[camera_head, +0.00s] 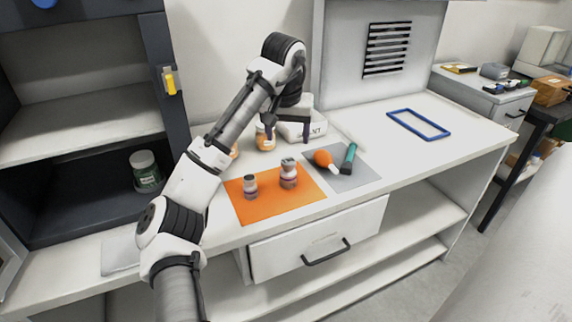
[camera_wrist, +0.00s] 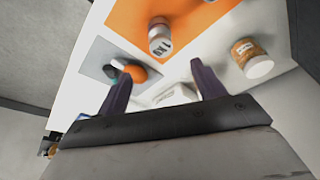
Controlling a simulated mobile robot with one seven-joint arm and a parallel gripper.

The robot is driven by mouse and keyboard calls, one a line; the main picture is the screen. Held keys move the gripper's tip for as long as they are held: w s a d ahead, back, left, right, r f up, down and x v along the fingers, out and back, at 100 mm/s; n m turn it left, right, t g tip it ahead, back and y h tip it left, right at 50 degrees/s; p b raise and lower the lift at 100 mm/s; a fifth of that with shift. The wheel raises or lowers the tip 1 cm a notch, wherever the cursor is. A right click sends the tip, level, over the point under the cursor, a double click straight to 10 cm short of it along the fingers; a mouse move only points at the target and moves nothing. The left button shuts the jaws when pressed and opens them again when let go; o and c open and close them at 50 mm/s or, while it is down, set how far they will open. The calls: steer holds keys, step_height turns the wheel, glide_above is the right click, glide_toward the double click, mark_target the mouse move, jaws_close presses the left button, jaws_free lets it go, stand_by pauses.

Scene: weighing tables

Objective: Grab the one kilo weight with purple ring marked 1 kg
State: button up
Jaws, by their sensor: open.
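Two small metal weights stand upright on the orange mat (camera_head: 264,208). The larger one (camera_head: 288,175) is on the right and the smaller one (camera_head: 250,187) on the left; both show a pinkish-purple band, but their markings are too small to read here. In the wrist view a silver weight (camera_wrist: 162,38) with a dark marking stands on the orange mat (camera_wrist: 125,15), beyond the fingertips. My gripper (camera_head: 288,138) is open and empty above the back of the table, behind the weights. Its two spread fingers also show in the wrist view (camera_wrist: 160,72).
A grey mat (camera_head: 345,183) with an orange ball (camera_head: 323,158) and a teal-handled tool (camera_head: 349,158) lies right of the weights. Jars (camera_head: 264,138) and a white device (camera_head: 317,128) stand behind. A blue frame (camera_head: 418,134) lies at right. The table's front strip is clear.

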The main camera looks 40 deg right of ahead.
mark_target(288, 161)
steer(key=x, duration=0.8)
steer(key=shift+p+x, duration=0.9)
steer(key=shift+x, duration=1.9)
steer(key=shift+a, duration=0.2)
steer(key=shift+c, duration=0.2)
jaws_close()
steer(key=shift+r, duration=0.1)
